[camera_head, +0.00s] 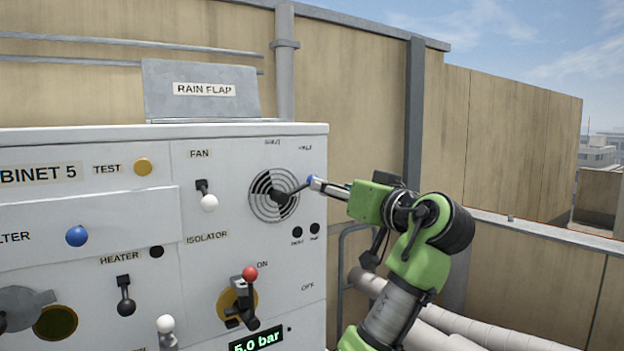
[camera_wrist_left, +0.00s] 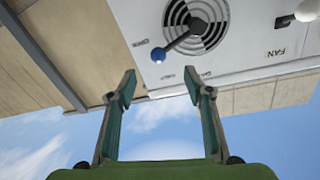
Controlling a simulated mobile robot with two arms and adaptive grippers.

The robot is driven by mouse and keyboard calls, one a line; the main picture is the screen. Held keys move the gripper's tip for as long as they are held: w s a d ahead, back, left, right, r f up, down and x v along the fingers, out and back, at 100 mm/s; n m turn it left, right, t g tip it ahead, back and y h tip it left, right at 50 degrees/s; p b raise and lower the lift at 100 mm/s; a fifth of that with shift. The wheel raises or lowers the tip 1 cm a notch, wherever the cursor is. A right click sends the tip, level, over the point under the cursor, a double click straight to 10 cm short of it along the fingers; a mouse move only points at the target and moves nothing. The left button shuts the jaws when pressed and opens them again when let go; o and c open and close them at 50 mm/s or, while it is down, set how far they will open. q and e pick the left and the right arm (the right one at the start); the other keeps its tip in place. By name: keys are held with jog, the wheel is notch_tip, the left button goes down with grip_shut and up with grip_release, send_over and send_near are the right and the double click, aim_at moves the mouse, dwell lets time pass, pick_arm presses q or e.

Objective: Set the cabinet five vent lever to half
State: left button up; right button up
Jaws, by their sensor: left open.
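The vent lever is a dark arm (camera_head: 290,192) with a blue ball (camera_head: 311,179) at its end, on the round slotted vent (camera_head: 261,205) of cabinet 5. It points right and slightly up from the hub. My left gripper (camera_head: 318,184) is at the ball, coming from the right. In the left wrist view, which is turned over, my left gripper (camera_wrist_left: 160,82) is open, and the blue ball (camera_wrist_left: 158,55) lies just beyond and between its fingertips. Contact cannot be told. The small labels around the vent are too blurred to read surely. My right gripper is out of view.
The fan switch (camera_head: 209,200) sits left of the vent. The isolator with a red ball (camera_head: 250,274) is below. The rain flap (camera_head: 203,92) stands on the cabinet top. A pipe (camera_head: 284,60) and tan wall (camera_head: 365,110) are behind. Open air lies right of the cabinet.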

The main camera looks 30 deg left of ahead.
pick_arm(q)
jog(key=shift+s+d, duration=0.4)
jog(key=shift+d, duration=0.15)
